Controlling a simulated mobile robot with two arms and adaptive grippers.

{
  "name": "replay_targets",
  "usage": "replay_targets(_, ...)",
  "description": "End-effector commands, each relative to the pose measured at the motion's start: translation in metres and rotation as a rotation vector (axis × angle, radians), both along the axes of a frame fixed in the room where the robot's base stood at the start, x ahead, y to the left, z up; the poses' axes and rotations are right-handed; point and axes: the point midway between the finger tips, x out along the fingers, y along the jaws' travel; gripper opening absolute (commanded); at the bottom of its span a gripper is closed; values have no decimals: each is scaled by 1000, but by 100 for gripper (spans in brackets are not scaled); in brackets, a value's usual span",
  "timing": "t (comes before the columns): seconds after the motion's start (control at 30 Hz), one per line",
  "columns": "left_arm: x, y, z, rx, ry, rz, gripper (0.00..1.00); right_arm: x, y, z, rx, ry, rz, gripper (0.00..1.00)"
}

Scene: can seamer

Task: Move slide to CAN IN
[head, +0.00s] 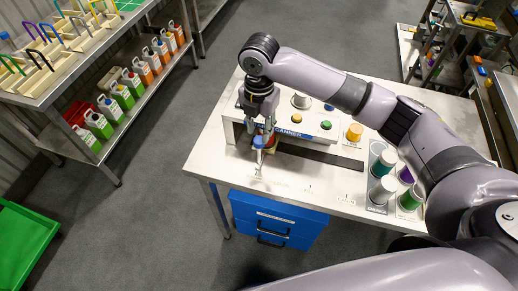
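A seamer panel (305,138) with lettering ending in "CANNER" stands on the steel table (222,163). A small blue-topped part (258,142), which may be the slide's handle, shows at the panel's left front. A pale, thin piece (258,170) lies below it. My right gripper (265,137) points down at the blue part, its fingertips touching or very close to it. I cannot tell whether the fingers are closed on it. My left gripper is out of view.
Several cans (383,190) stand at the table's right. Blue drawers (278,215) are below. A shelf of bottles (98,122) and a green bin (25,245) are left.

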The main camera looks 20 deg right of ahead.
Motion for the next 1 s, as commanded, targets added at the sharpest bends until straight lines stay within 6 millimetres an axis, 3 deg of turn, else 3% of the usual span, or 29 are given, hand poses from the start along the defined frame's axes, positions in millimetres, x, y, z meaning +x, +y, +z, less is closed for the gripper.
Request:
replay_targets(0.3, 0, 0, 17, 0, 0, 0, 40, -1, 0, -68, -1, 4, -2, 32)
replay_targets(0.5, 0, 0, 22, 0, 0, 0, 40, 0, 0, -99, -1, 1, -1, 32)
replay_targets(0.7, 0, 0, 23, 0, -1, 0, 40, 0, 0, -112, 0, -1, -1, 32)
replay_targets(1.0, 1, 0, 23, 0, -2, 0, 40, 0, 0, -113, 0, -1, -1, 29)
